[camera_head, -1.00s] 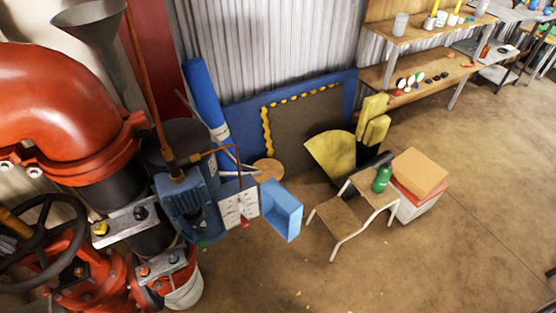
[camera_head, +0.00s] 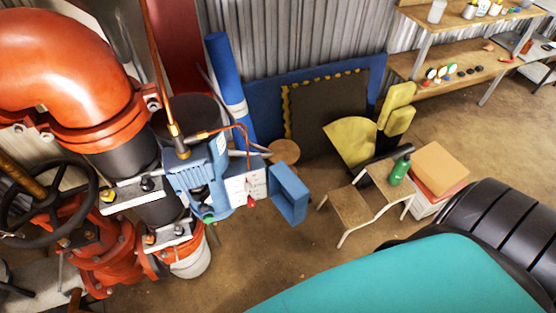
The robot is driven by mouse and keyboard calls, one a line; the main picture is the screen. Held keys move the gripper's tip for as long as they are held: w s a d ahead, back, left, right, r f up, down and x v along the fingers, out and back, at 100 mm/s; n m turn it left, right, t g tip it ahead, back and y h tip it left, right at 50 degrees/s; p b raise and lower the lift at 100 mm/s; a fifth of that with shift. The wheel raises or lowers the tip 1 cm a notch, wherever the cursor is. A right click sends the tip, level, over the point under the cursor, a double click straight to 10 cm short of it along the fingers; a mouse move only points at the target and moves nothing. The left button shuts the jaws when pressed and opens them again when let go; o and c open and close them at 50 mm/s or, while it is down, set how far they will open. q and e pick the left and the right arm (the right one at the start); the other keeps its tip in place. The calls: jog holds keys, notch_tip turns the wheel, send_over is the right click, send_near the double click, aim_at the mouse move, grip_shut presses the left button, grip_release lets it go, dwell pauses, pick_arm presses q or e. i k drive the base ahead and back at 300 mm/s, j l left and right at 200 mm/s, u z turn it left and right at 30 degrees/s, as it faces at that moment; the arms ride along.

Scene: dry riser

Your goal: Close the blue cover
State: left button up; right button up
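The blue cover (camera_head: 288,194) is a shallow box-like lid standing open. It sticks out to the right of the white-faced control box (camera_head: 246,186) on the blue pump (camera_head: 199,180). A small red knob or switch (camera_head: 251,203) shows on the low edge of the white face. Neither of my grippers is in the view. A teal and black part of my own body fills the lower right corner, well apart from the cover.
Large orange pipes (camera_head: 60,65) and a black handwheel (camera_head: 45,205) stand at the left. A step stool (camera_head: 352,208), a green bottle (camera_head: 399,170) and stacked boxes (camera_head: 437,172) stand right of the cover. Some bare floor lies below the cover.

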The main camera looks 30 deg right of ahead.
aim_at(290, 196)
jog(key=l+u, duration=0.15)
jog(key=l, duration=0.25)
jog(key=k+l+u, duration=0.15)
jog(key=l, duration=0.25)
jog(key=k+l+u, duration=0.2)
jog(key=l, duration=0.2)
jog(key=l+u, duration=0.15)
jog(key=l, duration=0.25)
